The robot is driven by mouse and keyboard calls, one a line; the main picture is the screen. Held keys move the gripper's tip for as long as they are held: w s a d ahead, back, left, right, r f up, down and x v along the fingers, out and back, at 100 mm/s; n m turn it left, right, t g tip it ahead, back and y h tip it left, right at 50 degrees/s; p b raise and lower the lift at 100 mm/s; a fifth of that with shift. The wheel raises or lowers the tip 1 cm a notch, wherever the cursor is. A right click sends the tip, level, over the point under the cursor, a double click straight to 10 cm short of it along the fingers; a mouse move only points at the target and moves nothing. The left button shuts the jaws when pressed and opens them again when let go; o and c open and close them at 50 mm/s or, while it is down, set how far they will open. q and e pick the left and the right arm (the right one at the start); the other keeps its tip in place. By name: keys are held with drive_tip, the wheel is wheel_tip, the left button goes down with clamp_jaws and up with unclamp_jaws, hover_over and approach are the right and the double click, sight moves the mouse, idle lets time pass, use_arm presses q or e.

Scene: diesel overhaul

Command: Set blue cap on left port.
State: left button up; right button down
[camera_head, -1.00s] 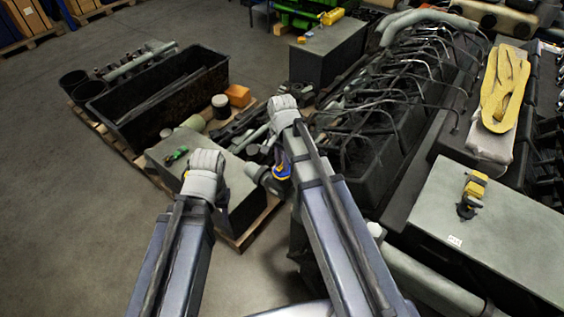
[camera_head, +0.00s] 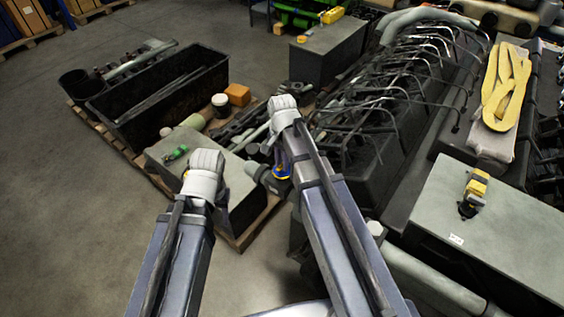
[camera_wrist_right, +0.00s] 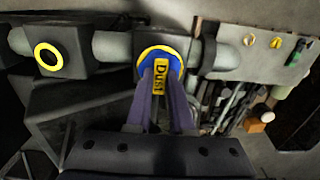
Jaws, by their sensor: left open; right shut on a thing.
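The blue cap (camera_wrist_right: 148,66), with a yellow tag reading "Dust", is between the fingers of my right gripper (camera_wrist_right: 161,82), which is shut on it. The cap is in front of a pipe block, and a yellow ring shows around its upper edge. I cannot tell whether it touches the port behind it, which it hides. A second block on the left bears an uncovered port with a yellow ring (camera_wrist_right: 47,57). In the head view the cap (camera_head: 282,171) is partly hidden by my right arm. My left gripper (camera_head: 203,170) is over the grey box, its fingers hidden by the wrist.
The grey box (camera_head: 240,190) below my left arm holds a green-handled item (camera_head: 176,153). A black engine block (camera_head: 375,155) with many thin pipes stands right of my right arm. A black bin (camera_head: 165,100) is at the left. Floor at far left is clear.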

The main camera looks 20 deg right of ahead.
drive_tip(key=c, duration=0.7)
unclamp_jaws()
drive_tip(key=shift+r, duration=0.1)
wheel_tip(320, 180, up, 8)
drive_tip(key=p, duration=0.7)
drive_tip(key=shift+p, duration=0.4)
